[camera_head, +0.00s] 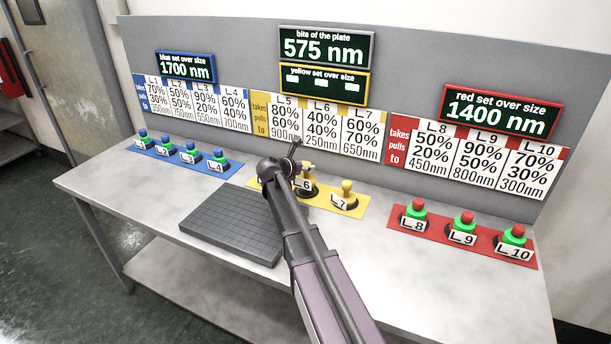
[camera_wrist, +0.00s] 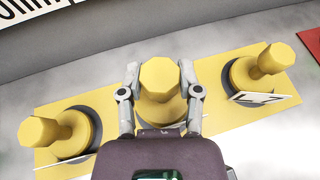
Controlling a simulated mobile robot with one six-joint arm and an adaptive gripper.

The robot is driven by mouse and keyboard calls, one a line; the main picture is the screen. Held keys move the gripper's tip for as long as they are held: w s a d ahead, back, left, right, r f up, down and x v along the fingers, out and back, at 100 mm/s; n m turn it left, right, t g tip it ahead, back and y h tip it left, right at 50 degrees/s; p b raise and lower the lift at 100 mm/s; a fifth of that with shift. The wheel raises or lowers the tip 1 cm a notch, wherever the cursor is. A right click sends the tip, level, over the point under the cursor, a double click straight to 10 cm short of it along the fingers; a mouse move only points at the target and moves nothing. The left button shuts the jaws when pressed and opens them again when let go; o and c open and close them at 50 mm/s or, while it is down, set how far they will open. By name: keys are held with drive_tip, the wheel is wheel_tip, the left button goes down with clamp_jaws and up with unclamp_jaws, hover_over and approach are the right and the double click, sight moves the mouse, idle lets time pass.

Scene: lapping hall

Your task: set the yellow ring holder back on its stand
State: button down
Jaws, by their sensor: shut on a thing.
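My gripper (camera_wrist: 160,95) is shut on the middle yellow ring holder (camera_wrist: 160,76), one finger on each side of its knob. In the head view my gripper (camera_head: 298,165) is at the L_6 place (camera_head: 305,185) on the yellow strip (camera_head: 322,197). The wrist view shows the held holder over a dark round stand, mostly hidden; I cannot tell whether it is seated or raised. Another yellow holder, L_7 (camera_head: 345,190), stands to the right, also in the wrist view (camera_wrist: 262,68). A third yellow holder (camera_wrist: 60,132) stands to the left.
A dark grey plate (camera_head: 232,224) lies on the table left of my arm. The back panel carries charts and displays; one reads 575 nm (camera_head: 325,48).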

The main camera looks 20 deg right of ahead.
sight(305, 174)
drive_tip(key=shift+s+f+b, duration=0.1)
drive_tip(key=shift+f+b, duration=1.3)
drive_tip(key=shift+f, duration=0.25)
drive_tip(key=shift+f, duration=0.15)
drive_tip(key=shift+c, duration=1.4)
unclamp_jaws()
drive_tip(key=shift+r, duration=0.2)
drive_tip(key=shift+s+a+r, duration=0.15)
drive_tip(key=shift+a, duration=0.15)
drive_tip(key=p+v, duration=0.4)
drive_tip(key=v, duration=0.7)
drive_tip(key=shift+s+a+p, duration=0.15)
drive_tip(key=shift+s+p, duration=0.05)
drive_tip(key=shift+p, duration=0.15)
